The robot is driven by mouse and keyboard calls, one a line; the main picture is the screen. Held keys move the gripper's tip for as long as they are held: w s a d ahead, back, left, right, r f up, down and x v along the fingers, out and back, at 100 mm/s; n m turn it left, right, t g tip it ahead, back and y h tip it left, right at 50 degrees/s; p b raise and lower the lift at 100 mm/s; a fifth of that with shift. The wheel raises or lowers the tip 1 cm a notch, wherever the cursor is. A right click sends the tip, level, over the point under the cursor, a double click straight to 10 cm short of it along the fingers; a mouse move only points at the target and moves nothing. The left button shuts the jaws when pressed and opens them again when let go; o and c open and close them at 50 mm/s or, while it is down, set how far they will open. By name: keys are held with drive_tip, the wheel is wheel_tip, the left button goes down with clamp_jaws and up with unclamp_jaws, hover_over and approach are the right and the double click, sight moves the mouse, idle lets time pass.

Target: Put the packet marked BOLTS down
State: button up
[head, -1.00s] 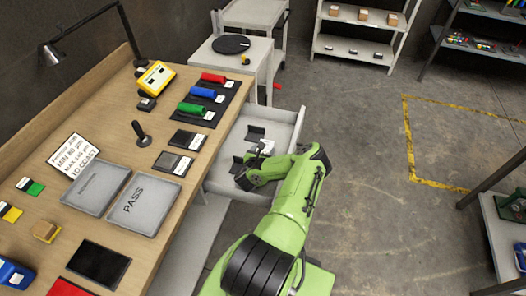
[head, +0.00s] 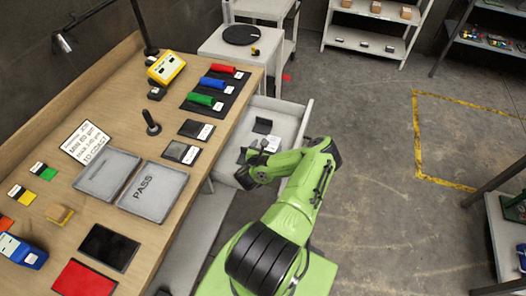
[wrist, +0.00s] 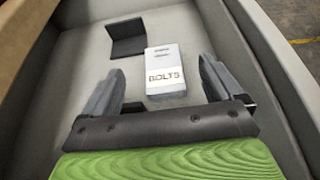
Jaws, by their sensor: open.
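The packet marked BOLTS (wrist: 166,73) is white and lies flat on the floor of an open drawer in the wrist view. In the head view the packet (head: 272,144) shows only in part beside my gripper. My gripper (wrist: 160,82) is open, with one finger on each side of the packet's near end and a visible gap to both. In the head view my gripper (head: 256,158) is low inside the drawer (head: 288,110). A dark angled divider (wrist: 126,40) stands to the left of the packet, and another dark piece is partly hidden near the fingers.
The drawer walls rise close around my gripper. The wooden bench (head: 120,85) is on the left, with grey trays, one marked PASS (head: 152,190), and several coloured rolls on a dark mat. A white cart (head: 232,45) stands behind the drawer. Open floor lies to the right.

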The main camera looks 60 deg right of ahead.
drive_tip(key=v, duration=0.7)
idle(0.3)
